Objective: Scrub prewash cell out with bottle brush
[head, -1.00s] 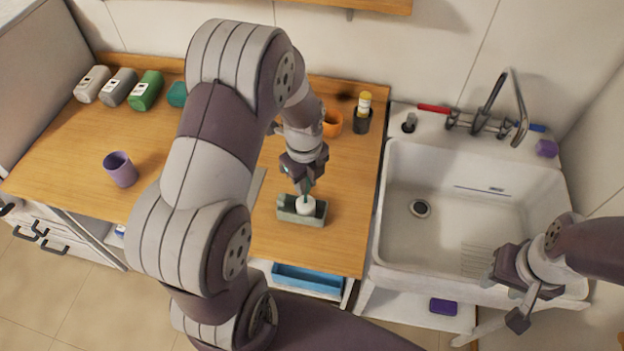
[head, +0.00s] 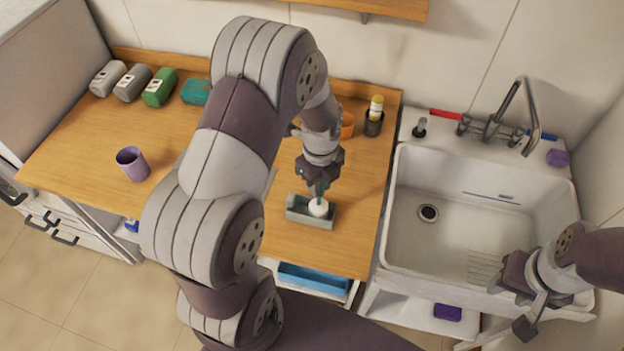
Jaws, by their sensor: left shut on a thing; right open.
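The prewash cell, a small grey-green open trough (head: 297,215), sits on the wooden counter near its front edge. A bottle brush with a white head (head: 318,207) and a thin green handle stands nearly upright at the right part of the trough; how deep the head sits inside is hard to tell. My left gripper (head: 321,184) is shut on the brush handle from above, over the trough. My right gripper (head: 512,306) is open and empty at the front right of the sink.
The white sink (head: 450,232) with tap lies to the right. A purple cup (head: 132,164) stands on the left of the wooden counter (head: 85,150). An orange cup (head: 347,125) and a dark holder (head: 373,124) stand behind my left gripper.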

